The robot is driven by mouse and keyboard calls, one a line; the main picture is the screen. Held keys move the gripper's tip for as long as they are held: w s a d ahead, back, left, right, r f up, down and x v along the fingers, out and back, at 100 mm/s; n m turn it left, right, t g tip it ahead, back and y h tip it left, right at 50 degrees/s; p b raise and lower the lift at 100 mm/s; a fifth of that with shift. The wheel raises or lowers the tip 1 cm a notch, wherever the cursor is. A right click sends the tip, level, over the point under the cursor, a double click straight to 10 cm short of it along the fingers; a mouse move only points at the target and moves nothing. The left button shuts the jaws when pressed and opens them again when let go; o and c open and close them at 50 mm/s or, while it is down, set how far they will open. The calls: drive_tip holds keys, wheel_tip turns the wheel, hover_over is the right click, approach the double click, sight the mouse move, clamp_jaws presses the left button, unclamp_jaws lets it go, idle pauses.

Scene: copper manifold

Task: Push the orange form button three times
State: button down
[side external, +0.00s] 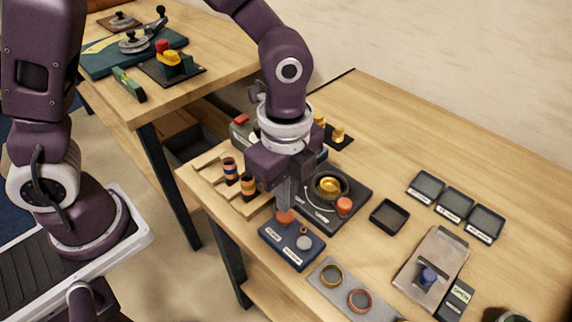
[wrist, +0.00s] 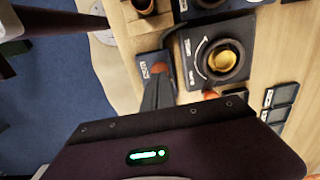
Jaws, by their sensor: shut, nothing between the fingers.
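In the wrist view the fingers (wrist: 159,88) reach the box (wrist: 146,62), and part of the orange button (wrist: 168,68) shows beside the tips.
Behind the box is a dark plate (side external: 322,218) with a brass-centred round fixture (side external: 329,187) and another orange knob (side external: 344,205). A wooden rack with banded cylinders (side external: 248,187) stands left. A grey plate with rings (side external: 345,299) lies right.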

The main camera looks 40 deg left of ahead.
wheel_tip(320, 180, up, 10)
idle(0.3)
idle(0.3)
wheel_tip(320, 180, down, 12)
drive_tip(key=shift+a+f, duration=0.1)
idle(0.8)
drive_tip(key=shift+f, duration=0.95)
wheel_tip(320, 180, up, 14)
